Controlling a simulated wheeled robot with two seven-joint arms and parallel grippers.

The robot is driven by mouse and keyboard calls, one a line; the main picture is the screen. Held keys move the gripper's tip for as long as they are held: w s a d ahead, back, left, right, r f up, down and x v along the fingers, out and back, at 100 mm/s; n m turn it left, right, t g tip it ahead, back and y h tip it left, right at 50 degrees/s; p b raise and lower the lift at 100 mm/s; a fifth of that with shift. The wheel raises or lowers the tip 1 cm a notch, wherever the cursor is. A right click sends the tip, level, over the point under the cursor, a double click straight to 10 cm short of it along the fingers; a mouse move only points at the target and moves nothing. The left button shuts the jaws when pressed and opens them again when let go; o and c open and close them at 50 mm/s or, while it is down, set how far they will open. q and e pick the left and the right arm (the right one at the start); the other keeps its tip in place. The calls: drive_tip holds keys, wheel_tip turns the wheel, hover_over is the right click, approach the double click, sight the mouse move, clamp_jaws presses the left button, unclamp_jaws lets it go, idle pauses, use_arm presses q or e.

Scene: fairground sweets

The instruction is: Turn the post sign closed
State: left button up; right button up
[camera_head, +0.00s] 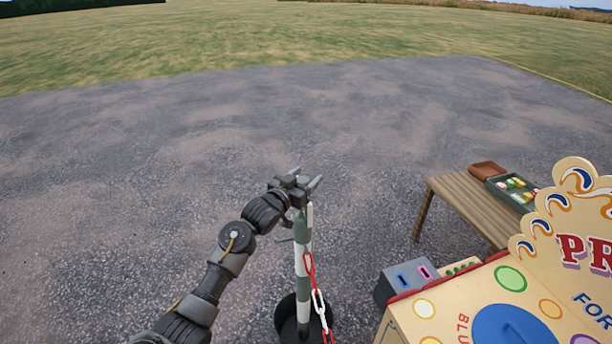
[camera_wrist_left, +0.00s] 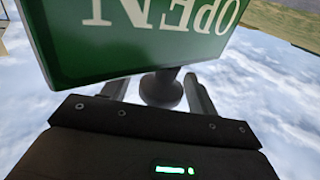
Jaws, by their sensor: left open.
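The post (camera_head: 302,260) has green and white bands and stands upright on a round black base (camera_head: 288,318). In the head view my left gripper (camera_head: 306,182) is at the top of the post and hides much of it. The sign (camera_wrist_left: 130,45) fills the upper left of the left wrist view: a green board with white letters reading OPEN, upside down in that picture. A dark round knob-like part (camera_wrist_left: 161,88) shows below the sign, between my left gripper's spread fingers (camera_wrist_left: 160,97). The left gripper is open. I cannot tell whether a finger touches anything. My right gripper is out of view.
A red and white chain (camera_head: 318,298) hangs from the post. At the right are a prize stall (camera_head: 480,300), a grey box (camera_head: 405,283) and a wooden table (camera_head: 462,200) with a dark tray (camera_head: 497,187) of sweets. The paved ground left of and beyond the post is clear.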

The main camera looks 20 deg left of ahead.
use_arm(q)
drive_tip(key=shift+w+d, duration=0.1)
drive_tip(key=shift+w, duration=0.1)
clamp_jaws()
idle(0.3)
